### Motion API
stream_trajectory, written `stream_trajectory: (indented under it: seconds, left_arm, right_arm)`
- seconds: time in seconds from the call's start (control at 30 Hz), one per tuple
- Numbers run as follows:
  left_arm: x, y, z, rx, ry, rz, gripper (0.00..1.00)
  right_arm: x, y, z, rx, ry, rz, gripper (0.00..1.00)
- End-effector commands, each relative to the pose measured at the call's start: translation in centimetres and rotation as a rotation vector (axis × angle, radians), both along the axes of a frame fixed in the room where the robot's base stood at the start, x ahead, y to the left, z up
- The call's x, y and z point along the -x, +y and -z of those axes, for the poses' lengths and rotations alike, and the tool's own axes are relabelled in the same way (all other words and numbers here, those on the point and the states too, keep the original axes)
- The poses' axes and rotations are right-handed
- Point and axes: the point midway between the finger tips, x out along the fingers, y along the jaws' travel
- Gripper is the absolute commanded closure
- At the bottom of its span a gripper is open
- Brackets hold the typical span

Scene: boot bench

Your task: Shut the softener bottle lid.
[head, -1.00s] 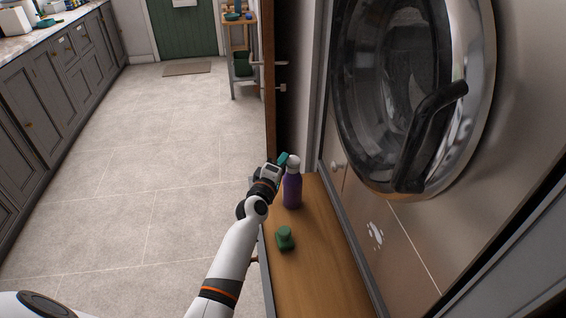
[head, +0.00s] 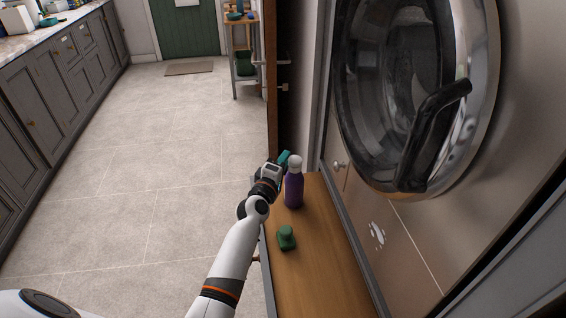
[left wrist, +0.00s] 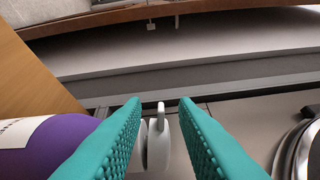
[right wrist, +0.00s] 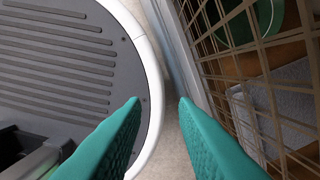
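The softener bottle (head: 294,191), purple with a white top (head: 295,162), stands upright on the wooden bench. My left gripper (head: 286,158) is at the height of the white top, just to its left in the head view. In the left wrist view the purple body (left wrist: 45,146) with a pale label lies at the left. A thin white disc-like part (left wrist: 158,140) shows between the open teal fingertips, apparently of the bottle's top. Whether the fingers touch it, and the lid's exact angle, I cannot tell. My right gripper (right wrist: 160,108) is open and empty, away from the bottle.
A green object (head: 286,238) stands on the bench (head: 315,270) nearer me. The washing machine door with its black handle (head: 430,135) is at the right. A wire-sided container (right wrist: 260,80) is beside my right gripper. Open floor lies left.

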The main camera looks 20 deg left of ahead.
Motion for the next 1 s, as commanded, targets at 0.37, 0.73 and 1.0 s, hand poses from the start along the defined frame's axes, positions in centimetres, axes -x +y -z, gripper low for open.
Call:
stream_trajectory:
  seconds: [0.37,0.73,1.0]
  left_arm:
    - [4.3,-0.1,-0.1,-0.002,0.005,0.000,0.74]
    - [11.0,-0.4,0.0,-0.001,0.002,0.001,0.74]
    - [12.0,-0.4,0.0,0.000,-0.001,0.000,0.74]
  right_arm:
    - [0.0,0.0,-1.9,0.000,0.000,0.000,0.74]
    - [0.0,0.0,-3.2,0.000,0.001,0.000,0.74]
    - [0.0,0.0,-3.3,0.000,0.001,0.000,0.74]
